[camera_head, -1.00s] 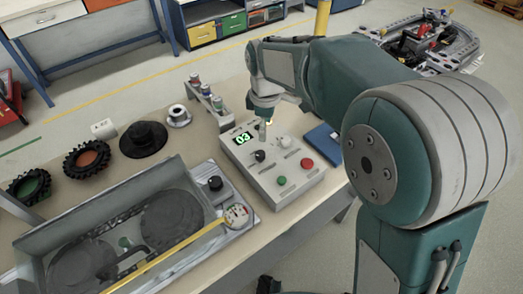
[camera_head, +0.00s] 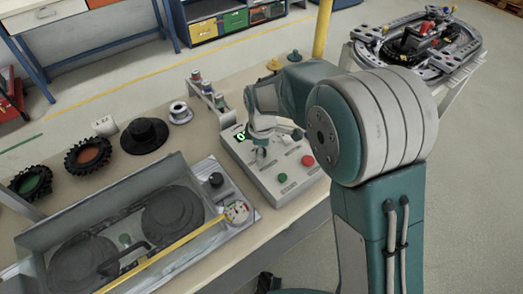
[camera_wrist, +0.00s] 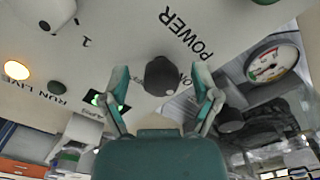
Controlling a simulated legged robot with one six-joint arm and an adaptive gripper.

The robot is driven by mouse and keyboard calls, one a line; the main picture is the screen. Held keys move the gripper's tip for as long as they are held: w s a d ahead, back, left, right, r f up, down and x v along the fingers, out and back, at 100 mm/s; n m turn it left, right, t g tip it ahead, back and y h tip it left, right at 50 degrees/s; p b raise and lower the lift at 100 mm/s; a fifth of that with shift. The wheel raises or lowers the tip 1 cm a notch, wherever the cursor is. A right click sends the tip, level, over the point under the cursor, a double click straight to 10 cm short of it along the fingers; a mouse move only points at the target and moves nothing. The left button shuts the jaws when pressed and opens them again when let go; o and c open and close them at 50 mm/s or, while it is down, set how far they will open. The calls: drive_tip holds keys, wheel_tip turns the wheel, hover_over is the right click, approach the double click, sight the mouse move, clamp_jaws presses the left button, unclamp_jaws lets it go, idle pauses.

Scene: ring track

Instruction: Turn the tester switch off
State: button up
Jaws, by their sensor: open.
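The tester (camera_head: 252,176) is a light grey box on the bench, with green and red buttons and a lit green display (camera_head: 240,137) partly hidden by my arm. In the wrist view its dark rotary switch (camera_wrist: 161,76) sits beside the word POWER, with small ON/OFF lettering partly covered by a finger. My gripper (camera_wrist: 160,88) is open, one finger to each side of the switch in that view. I cannot tell whether either finger touches it. In the head view my gripper (camera_head: 262,153) is low over the panel and hides part of it.
An orange lamp (camera_wrist: 17,70) marked RUN LIVE is lit. Left of the tester is a metal tray (camera_head: 60,215) with dark discs and a round gauge (camera_head: 237,211). Small wheels, a black hub (camera_head: 145,135) and a spool (camera_head: 180,112) lie behind. A ring track (camera_head: 418,42) stands back right.

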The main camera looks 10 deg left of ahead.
clamp_jaws()
drive_tip(key=shift+m, duration=0.4)
drive_tip(key=m, duration=0.3)
drive_tip(key=shift+m, duration=0.3)
drive_tip(key=m, duration=0.4)
drive_tip(key=shift+s, duration=0.1)
drive_tip(key=m, duration=0.5)
drive_tip(key=shift+a+m, duration=0.1)
drive_tip(key=shift+m, duration=2.2)
